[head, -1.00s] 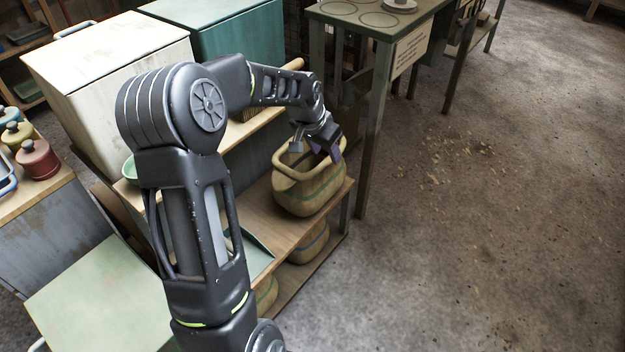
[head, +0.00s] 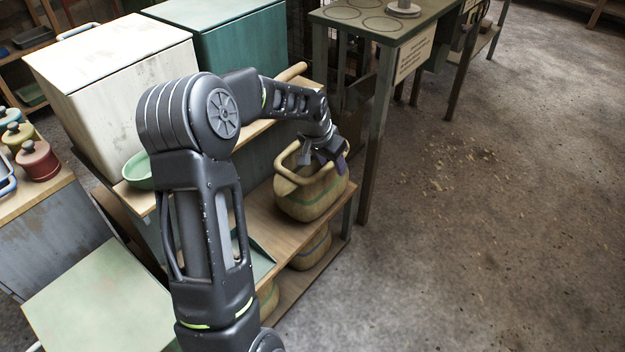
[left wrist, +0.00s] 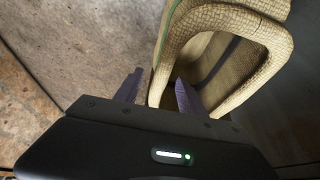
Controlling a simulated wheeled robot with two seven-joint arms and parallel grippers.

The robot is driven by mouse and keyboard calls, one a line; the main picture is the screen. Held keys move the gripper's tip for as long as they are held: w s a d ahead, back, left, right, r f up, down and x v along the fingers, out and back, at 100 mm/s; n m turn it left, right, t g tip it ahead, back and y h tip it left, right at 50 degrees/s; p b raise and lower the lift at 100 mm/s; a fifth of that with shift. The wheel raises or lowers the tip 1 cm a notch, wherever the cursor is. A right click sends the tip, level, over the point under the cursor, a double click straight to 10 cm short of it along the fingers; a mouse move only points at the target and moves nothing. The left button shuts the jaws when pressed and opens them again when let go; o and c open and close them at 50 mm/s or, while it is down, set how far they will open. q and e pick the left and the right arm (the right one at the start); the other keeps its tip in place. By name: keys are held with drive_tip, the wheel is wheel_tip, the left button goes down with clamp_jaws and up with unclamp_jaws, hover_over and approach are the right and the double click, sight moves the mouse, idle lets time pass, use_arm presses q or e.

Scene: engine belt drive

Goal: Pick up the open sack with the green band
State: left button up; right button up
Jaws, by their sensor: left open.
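The open sack (head: 310,198) is a tan woven basket-like bag with a green band and a thick loop handle. My right gripper is not in view.
More banded sacks (head: 312,248) sit on the shelf below. A green bowl (head: 138,170) stands on the upper board. White (head: 110,60) and teal (head: 235,40) bins stand behind. A green table (head: 385,35) is at the right, with open floor (head: 480,220) beyond.

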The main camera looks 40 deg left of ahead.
use_arm(q)
drive_tip(key=b+x, duration=0.1)
drive_tip(key=x, duration=0.2)
drive_tip(key=shift+s+f, duration=0.15)
drive_tip(key=shift+w+f, duration=0.25)
drive_tip(key=shift+f, duration=0.05)
drive_tip(key=shift+f, duration=0.25)
idle(0.5)
drive_tip(key=shift+c, duration=0.2)
clamp_jaws()
idle(0.3)
drive_tip(key=shift+d, duration=0.15)
idle(0.8)
